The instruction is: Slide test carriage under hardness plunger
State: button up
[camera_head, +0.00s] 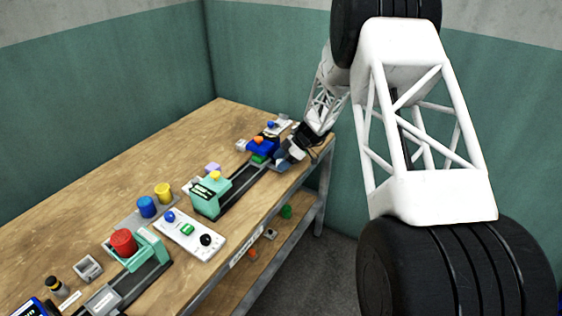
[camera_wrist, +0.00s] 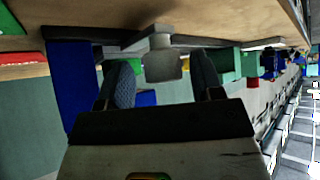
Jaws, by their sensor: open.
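My gripper (camera_head: 284,158) is at the far right end of the bench, beside the end of a dark rail (camera_head: 243,186). In the wrist view its two dark, ridged fingers (camera_wrist: 163,84) are open. A grey block-shaped handle on a short stem (camera_wrist: 163,66) is between them, with gaps visible on both sides. The handle appears to belong to the test carriage, which is mostly hidden by the gripper in the head view. A blue press with an orange knob (camera_head: 262,144) is just left of the gripper. I cannot tell which press carries the hardness plunger.
A mint press with a yellow knob (camera_head: 211,193) stands mid-bench on the rail side. A white control panel (camera_head: 190,233) lies nearer, then another mint press with a red top (camera_head: 124,243). Blue (camera_head: 147,207) and yellow (camera_head: 163,193) cylinders stand behind. The bench's front edge is close to the rail.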

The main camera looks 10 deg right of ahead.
jog(key=v, duration=0.7)
jog(key=shift+d+r, duration=0.3)
dwell(0.3)
jog(key=s+a+r+m+h, duration=0.2)
jog(key=s+a+r+m, duration=0.15)
jog(key=s+r, duration=0.7)
jog(key=s+a+r+m+h, duration=0.3)
jog(key=s+r+m, duration=0.2)
jog(key=s+r, duration=0.6)
jog(key=s+r+m+t+h, duration=0.1)
jog(key=s+m, duration=0.4)
jog(key=s, duration=1)
jog(key=s+r+m+t+h, duration=0.1)
jog(key=s+m+h, duration=0.2)
jog(key=s, duration=1.2)
jog(key=shift+a+r+m+t, duration=0.3)
jog(key=shift+r+m, duration=0.05)
jog(key=shift+m, duration=0.5)
